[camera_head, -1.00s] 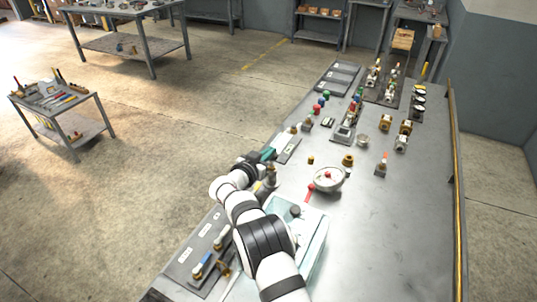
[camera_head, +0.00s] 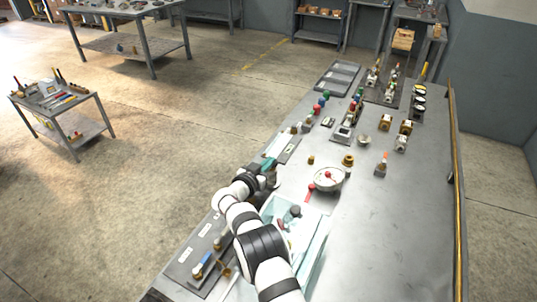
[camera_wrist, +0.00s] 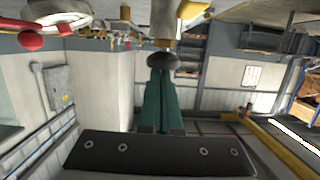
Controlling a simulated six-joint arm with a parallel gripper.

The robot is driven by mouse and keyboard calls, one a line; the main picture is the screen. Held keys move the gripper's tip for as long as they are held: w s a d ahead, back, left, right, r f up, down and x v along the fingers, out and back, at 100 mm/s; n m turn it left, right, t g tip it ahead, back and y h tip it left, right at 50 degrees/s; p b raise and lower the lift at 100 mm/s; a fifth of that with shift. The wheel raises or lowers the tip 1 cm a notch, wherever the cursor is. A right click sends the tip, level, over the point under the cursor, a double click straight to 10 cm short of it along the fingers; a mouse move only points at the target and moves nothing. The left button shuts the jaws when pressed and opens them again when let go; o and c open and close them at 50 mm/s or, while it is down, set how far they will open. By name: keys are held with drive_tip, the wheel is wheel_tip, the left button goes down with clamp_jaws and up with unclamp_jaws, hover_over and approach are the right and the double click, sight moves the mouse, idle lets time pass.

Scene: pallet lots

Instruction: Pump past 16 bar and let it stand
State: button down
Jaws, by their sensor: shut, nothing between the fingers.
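My gripper (camera_head: 269,165) has green fingers and is near the left edge of the bench, left of the gauge. In the wrist view the fingers (camera_wrist: 158,85) are shut with nothing between them. A dark rounded knob (camera_wrist: 158,61) is at their tips; I cannot tell whether they touch it. A round white dial gauge (camera_head: 329,179) with red on its face stands on the bench; its numbers are too small to read. A red lever (camera_head: 310,191) is beside it. A pale blue, box-like unit (camera_head: 312,243) stands nearer, partly hidden by my arm.
Several small brass and coloured fittings stand farther along the bench, among them a brass piece (camera_head: 347,160). A grey plate with a blue-handled valve (camera_head: 203,264) lies at the near left. The right side of the bench top (camera_head: 390,235) is clear.

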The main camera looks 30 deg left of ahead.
drive_tip(key=s+r, duration=0.6)
drive_tip(key=s, duration=0.3)
drive_tip(key=shift+s+r, duration=0.2)
drive_tip(key=shift+s, duration=0.15)
idle(0.8)
drive_tip(key=x, duration=1)
drive_tip(key=shift+f, duration=0.25)
drive_tip(key=shift+w, duration=0.15)
idle(0.3)
